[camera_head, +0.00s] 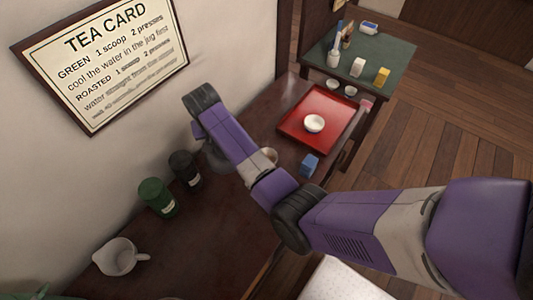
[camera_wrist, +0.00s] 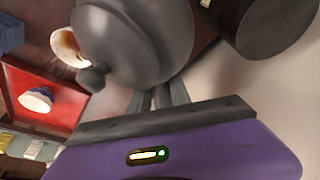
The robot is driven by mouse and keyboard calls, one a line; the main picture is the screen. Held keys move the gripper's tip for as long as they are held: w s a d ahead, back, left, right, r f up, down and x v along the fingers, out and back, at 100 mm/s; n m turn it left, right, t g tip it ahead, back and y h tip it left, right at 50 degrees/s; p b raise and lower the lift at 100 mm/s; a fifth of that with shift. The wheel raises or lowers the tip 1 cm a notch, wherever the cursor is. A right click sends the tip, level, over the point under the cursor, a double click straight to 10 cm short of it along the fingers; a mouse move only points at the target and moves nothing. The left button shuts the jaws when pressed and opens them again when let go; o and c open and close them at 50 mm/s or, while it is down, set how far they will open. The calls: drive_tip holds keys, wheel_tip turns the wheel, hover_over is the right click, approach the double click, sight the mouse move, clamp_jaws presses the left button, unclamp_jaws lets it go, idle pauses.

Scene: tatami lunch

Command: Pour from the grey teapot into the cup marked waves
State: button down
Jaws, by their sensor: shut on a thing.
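The grey teapot (camera_wrist: 130,45) fills the upper middle of the wrist view, with its dark knob toward the left. My gripper (camera_wrist: 170,97) is shut on it; the grip itself is partly hidden. In the head view the teapot (camera_head: 215,157) is mostly behind my arm, over the dark table. A pale cup with a tan inside (camera_wrist: 64,46) is close beside it, partly covered by the pot; in the head view this cup (camera_head: 271,155) peeks past my arm. A white cup (camera_head: 314,123) stands on the red tray.
The red tray (camera_head: 290,125) is right of my arm, with a blue box (camera_head: 310,165) near it. Dark (camera_head: 185,168) and green (camera_head: 157,197) canisters stand left by the wall. A white jug (camera_head: 117,257) is front left. A green-topped table (camera_head: 345,50) is behind.

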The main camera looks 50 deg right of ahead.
drive_tip(key=shift+w+a+r+h, duration=0.15)
drive_tip(key=shift+a+r+h, duration=0.15)
drive_tip(key=shift+r, duration=0.2)
drive_tip(key=shift+w+a+r+h, duration=0.15)
drive_tip(key=shift+a+r+h, duration=0.1)
drive_tip(key=shift+r, duration=0.2)
drive_tip(key=shift+w+a+r+n+g+h+b, duration=0.25)
drive_tip(key=shift+a+r+g+h, duration=0.2)
drive_tip(key=shift+r+h, duration=0.25)
drive_tip(key=shift+w+a+r+n+g+h+b, duration=0.1)
drive_tip(key=shift+w+a+r+g+h+b, duration=0.1)
drive_tip(key=shift+a+r+g+h+b, duration=0.4)
drive_tip(key=shift+w+a+r+n+g+h+b, duration=0.1)
drive_tip(key=shift+w+a+r+n+g+h, duration=0.2)
drive_tip(key=shift+r+h, duration=0.55)
drive_tip(key=shift+s, duration=0.1)
